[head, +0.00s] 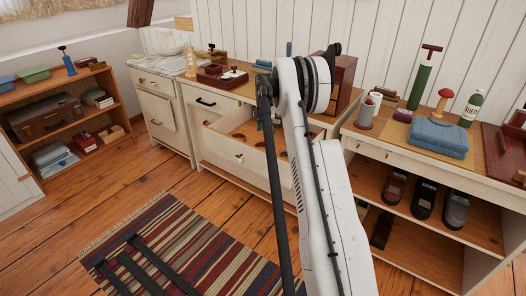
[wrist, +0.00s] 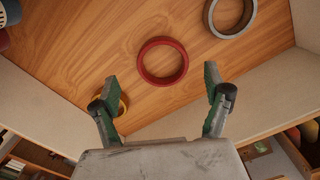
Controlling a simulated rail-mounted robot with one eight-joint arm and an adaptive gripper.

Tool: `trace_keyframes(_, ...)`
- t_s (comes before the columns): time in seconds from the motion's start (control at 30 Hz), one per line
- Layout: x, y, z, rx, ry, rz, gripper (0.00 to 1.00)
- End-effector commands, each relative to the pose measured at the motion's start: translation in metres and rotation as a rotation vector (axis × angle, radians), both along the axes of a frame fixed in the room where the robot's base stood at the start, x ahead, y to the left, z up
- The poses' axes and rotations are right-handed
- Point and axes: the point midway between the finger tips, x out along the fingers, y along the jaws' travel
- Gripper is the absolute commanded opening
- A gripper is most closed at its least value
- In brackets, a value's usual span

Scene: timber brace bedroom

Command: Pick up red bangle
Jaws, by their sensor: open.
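The red bangle (wrist: 163,81) lies flat on the wooden floor of an open drawer in the wrist view, near the upper middle. My gripper (wrist: 161,78) is open and empty, with its green-padded fingers spread wide. In the picture the fingertips sit to either side of the bangle's lower part, with no contact visible. The height of the fingers above the drawer floor is hard to judge. In the head view the open drawer (head: 225,147) shows, but my arm hides much of it, and I cannot make out the red bangle there.
A grey bangle (wrist: 211,22) lies to the upper right of the red one. A yellow bangle (wrist: 124,104) is partly hidden behind the left finger. The pale drawer wall (wrist: 45,105) runs close by the left finger. A blue towel (head: 430,137) lies on the right-hand bench.

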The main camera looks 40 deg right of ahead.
Motion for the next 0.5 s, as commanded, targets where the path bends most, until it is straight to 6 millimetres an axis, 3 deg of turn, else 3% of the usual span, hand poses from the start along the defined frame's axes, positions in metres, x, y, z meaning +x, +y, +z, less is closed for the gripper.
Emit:
trace_keyframes(0.27,0.000,0.001,-0.015,0.000,0.000,0.000,0.81)
trace_keyframes(0.5,-0.001,0.008,-0.045,0.000,0.000,0.000,0.81)
